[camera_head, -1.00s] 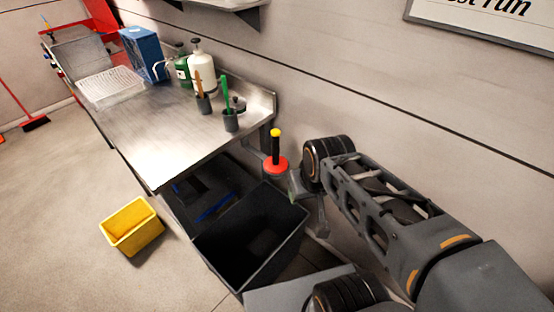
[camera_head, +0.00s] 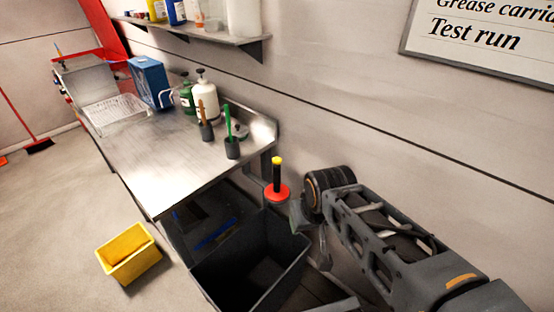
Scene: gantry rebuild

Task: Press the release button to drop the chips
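An upright tool with a black stem, a yellow top and a red disc (camera_head: 277,190) at its foot is right of the workbench corner, at the back edge of the black bin in the picture. The yellow top (camera_head: 277,160) is the only button-like part I see. My gripper (camera_head: 299,216) is just right of the red disc, at the end of my arm. It is small and partly hidden by my wrist, so I cannot tell whether its fingers hold the tool. No chips can be made out. The black bin (camera_head: 290,252) is open, with a dark inside.
The steel workbench (camera_head: 165,165) carries green and white pump bottles, two dark cups with brushes, a blue box (camera_head: 147,80) and a white wire basket (camera_head: 116,112). A yellow bin (camera_head: 130,257) stands on the floor. The wall is close behind my arm; a shelf (camera_head: 195,30) hangs above.

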